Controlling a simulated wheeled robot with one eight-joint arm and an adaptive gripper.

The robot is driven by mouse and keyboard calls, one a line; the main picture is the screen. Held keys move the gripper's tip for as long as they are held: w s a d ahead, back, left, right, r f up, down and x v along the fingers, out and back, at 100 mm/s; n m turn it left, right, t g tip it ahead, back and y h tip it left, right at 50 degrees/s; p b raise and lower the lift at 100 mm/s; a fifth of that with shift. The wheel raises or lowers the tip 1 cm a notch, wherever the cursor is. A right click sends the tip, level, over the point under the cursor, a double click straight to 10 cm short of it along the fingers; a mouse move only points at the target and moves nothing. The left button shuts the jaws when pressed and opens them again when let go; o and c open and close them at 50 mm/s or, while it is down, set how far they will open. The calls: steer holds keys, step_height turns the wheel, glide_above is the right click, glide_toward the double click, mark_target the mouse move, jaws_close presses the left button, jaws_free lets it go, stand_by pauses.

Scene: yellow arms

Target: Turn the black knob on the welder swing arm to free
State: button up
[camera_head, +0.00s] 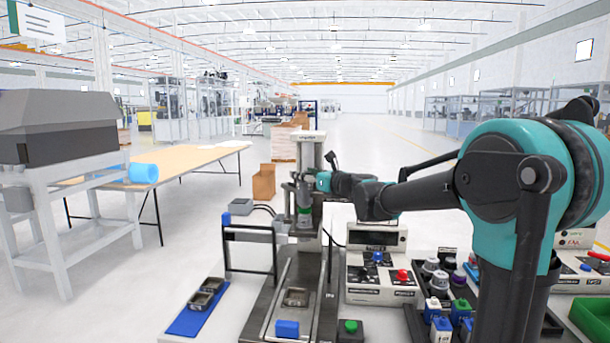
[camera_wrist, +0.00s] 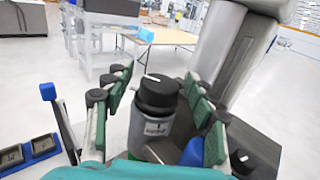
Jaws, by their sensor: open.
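The black knob (camera_wrist: 158,92) sits on top of a grey cylinder (camera_wrist: 152,130) with a small label. A short white mark shows on the knob's top. My gripper (camera_wrist: 155,82) is open, with its green-padded fingers on either side of the knob and gaps visible between pads and knob. In the head view my gripper (camera_head: 303,186) is small, in front of the welder's upright column (camera_head: 311,150). The knob is too small and covered to make out there.
A frame with a blue-tipped lever (camera_head: 226,219) stands left of the welder. A blue tray (camera_head: 188,322) with metal parts lies at the lower left. A white control box (camera_head: 376,237) and several coloured knobs stand right. A wooden table (camera_head: 185,158) is farther back.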

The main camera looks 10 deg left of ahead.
steer(key=c, duration=1.2)
steer(key=shift+n+g+y, duration=0.3)
steer(key=shift+g, duration=0.1)
steer(key=n+g+y, duration=0.2)
steer(key=g, duration=0.1)
steer(key=shift+w+d+n, duration=0.1)
steer(key=shift+w+n, duration=0.05)
steer(key=shift+n, duration=0.15)
steer(key=n+g+y, duration=0.1)
steer(key=n+g, duration=0.1)
steer(key=g, duration=0.1)
steer(key=n+g+y, duration=0.1)
steer(key=n+g, duration=0.1)
steer(key=g, duration=0.1)
steer(key=shift+g, duration=0.4)
steer(key=n+g, duration=0.4)
steer(key=g, duration=0.1)
steer(key=shift+g, duration=0.3)
steer(key=shift+n+g+h, duration=0.8)
steer(key=shift+n+g, duration=1)
steer(key=shift+g, duration=0.9)
